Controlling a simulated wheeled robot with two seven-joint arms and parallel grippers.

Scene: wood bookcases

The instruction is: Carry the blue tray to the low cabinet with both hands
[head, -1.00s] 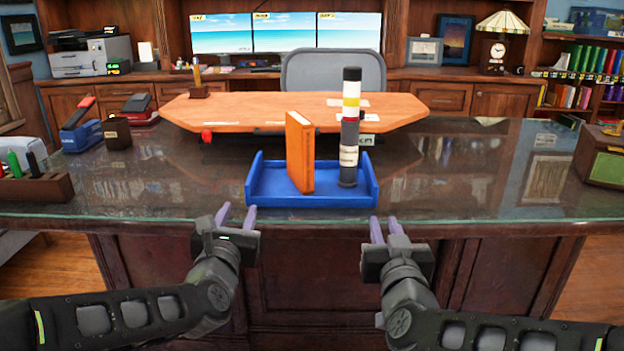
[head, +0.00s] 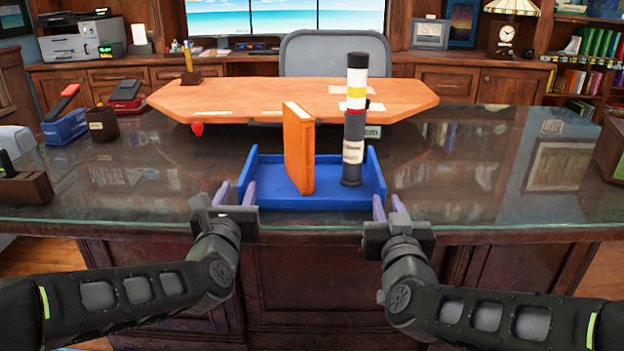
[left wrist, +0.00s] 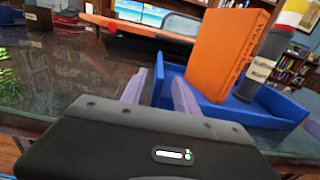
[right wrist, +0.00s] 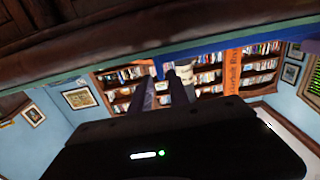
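The blue tray (head: 335,203) sits on the near part of the glass-topped desk. It holds an upright orange book (head: 298,150) and a tall dark cylinder stack (head: 353,150) with white and yellow bands. My left gripper (head: 235,193) is open at the tray's front left corner. In the left wrist view its fingers (left wrist: 160,92) stand apart, with the tray's side wall close between them. My right gripper (head: 388,208) is open at the front right corner; in the right wrist view a blue bit of tray shows by its fingertips (right wrist: 165,82). Wooden cabinets (head: 446,95) line the back; I cannot tell which is the low cabinet.
An orange-brown board (head: 240,95) lies behind the tray, with a grey chair (head: 335,55) beyond it. A stapler box (head: 65,125) and a dark cup (head: 102,124) stand at left. The desktop right of the tray is largely clear.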

